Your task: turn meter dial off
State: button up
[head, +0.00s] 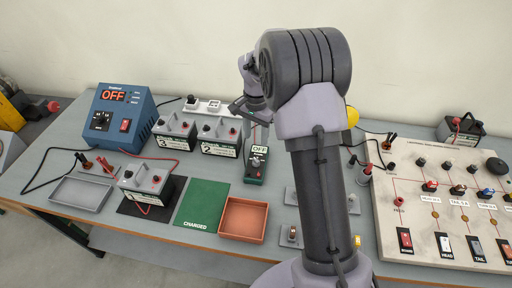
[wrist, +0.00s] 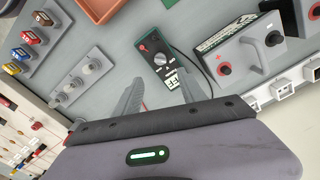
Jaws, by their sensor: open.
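The meter (head: 257,163) is a small green-edged handheld box with a dark face, lying on the bench. Its light display reads OFF in the head view. In the wrist view the meter (wrist: 157,52) shows upside down, with a round grey dial (wrist: 160,59) in the middle of its face. My gripper (head: 250,110) is over the back of the bench, just behind the meter in the head view. In the wrist view my gripper (wrist: 160,82) has its two fingers apart, on either side of the meter's display end. Nothing is between them; no contact with the dial shows.
Batteries (head: 222,136) stand close left of the meter. An orange tray (head: 243,219) and a green CHARGED mat (head: 203,203) lie in front. A blue charger (head: 121,115) reading OFF stands at far left. A switch panel (head: 385,205) is at right, beyond my arm.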

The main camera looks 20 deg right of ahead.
notch_tip(320, 180, up, 5)
jog(key=shift+r+p, duration=0.1)
jog(key=shift+p, duration=0.3)
